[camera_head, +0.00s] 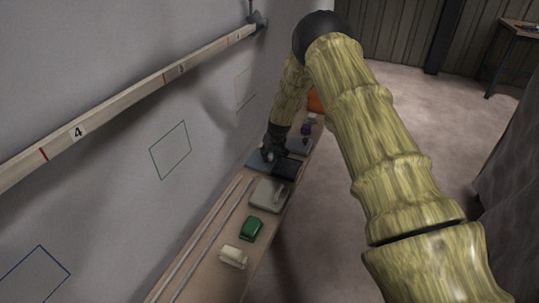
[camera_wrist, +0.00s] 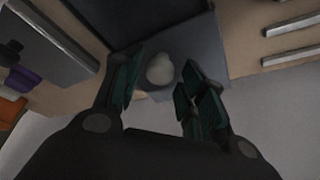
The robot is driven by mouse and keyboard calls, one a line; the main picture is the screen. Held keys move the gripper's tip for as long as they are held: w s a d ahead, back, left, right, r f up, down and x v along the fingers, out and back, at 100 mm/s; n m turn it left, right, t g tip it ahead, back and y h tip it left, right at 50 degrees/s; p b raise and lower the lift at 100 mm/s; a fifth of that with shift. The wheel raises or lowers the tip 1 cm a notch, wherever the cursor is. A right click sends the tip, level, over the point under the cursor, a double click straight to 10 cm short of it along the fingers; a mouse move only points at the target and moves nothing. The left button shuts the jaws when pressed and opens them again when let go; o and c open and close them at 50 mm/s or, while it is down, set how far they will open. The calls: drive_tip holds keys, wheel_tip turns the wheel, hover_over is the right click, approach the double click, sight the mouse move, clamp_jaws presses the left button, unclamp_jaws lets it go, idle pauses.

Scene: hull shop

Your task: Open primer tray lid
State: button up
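A dark grey tray (camera_head: 292,168) lies on the narrow bench by the wall. In the wrist view a flat grey lid (camera_wrist: 195,40) carries a pale round knob (camera_wrist: 160,70). A darker area (camera_wrist: 110,15) borders the lid; I cannot tell whether it is an opening. My gripper (camera_head: 270,152) is down at the tray. In the wrist view my gripper (camera_wrist: 161,80) has its teal-padded fingers apart, one on each side of the knob, with small gaps showing. The fingers hide part of the lid.
Nearer along the bench are a light grey box (camera_head: 268,196), a green block (camera_head: 251,228) and a cream block (camera_head: 233,257). A purple item (camera_head: 306,130) and an orange one (camera_head: 314,101) stand beyond. Long rods (camera_head: 205,238) lie by the wall (camera_head: 100,190). The floor (camera_head: 340,215) is clear.

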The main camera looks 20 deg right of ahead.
drive_tip(key=shift+r, duration=0.1)
drive_tip(key=v, duration=1.1)
drive_tip(key=shift+s+r, duration=0.25)
drive_tip(key=shift+r, duration=0.1)
idle(0.4)
